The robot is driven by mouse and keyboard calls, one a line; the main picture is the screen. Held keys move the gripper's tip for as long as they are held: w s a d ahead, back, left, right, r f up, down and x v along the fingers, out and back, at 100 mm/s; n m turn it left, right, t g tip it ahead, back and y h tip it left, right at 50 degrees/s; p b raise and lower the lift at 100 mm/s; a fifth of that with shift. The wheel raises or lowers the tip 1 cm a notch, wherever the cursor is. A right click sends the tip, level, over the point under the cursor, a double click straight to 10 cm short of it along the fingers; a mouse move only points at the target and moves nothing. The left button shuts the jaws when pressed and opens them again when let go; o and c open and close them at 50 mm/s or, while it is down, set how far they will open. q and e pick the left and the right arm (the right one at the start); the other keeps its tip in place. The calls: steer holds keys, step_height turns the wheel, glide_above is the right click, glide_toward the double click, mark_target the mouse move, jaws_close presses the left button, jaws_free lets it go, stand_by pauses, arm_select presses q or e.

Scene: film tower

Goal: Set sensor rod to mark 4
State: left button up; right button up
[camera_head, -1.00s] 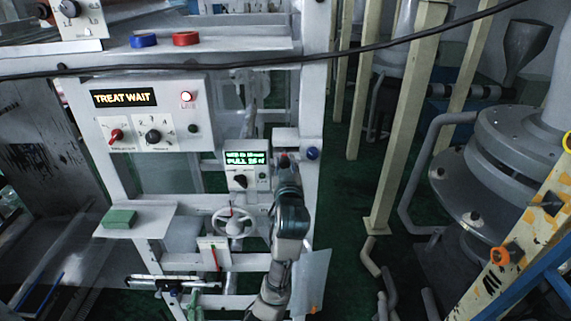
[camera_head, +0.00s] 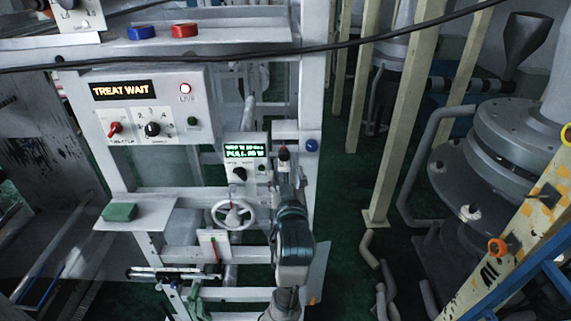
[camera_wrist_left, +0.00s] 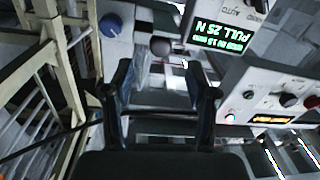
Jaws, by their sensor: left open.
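A small dark ball-ended knob (camera_head: 284,154) stands on the white frame right of a lit green display (camera_head: 246,151). I cannot tell surely whether it is the sensor rod's end, and no mark 4 is legible beside it. My left gripper (camera_head: 285,172) is just below this knob in the head view, its fingers small and partly hidden by my arm. In the left wrist view the open fingers (camera_wrist_left: 160,78) are apart with nothing held. The dark ball (camera_wrist_left: 161,46) shows beyond the gap between them. The display there (camera_wrist_left: 219,36) reads PULL 25 N. My right gripper is not in view.
A white handwheel (camera_head: 233,214) is left of my arm. A control panel (camera_head: 150,105) reads TREAT WAIT, with a red lamp lit. A blue knob (camera_head: 312,145) is close right of the gripper. A green block (camera_head: 120,211) lies on a shelf.

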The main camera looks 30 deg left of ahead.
arm_select(q)
steer(key=v, duration=0.3)
steer(key=shift+s+d, duration=0.1)
steer(key=shift+d, duration=0.15)
steer(key=shift+a, duration=0.15)
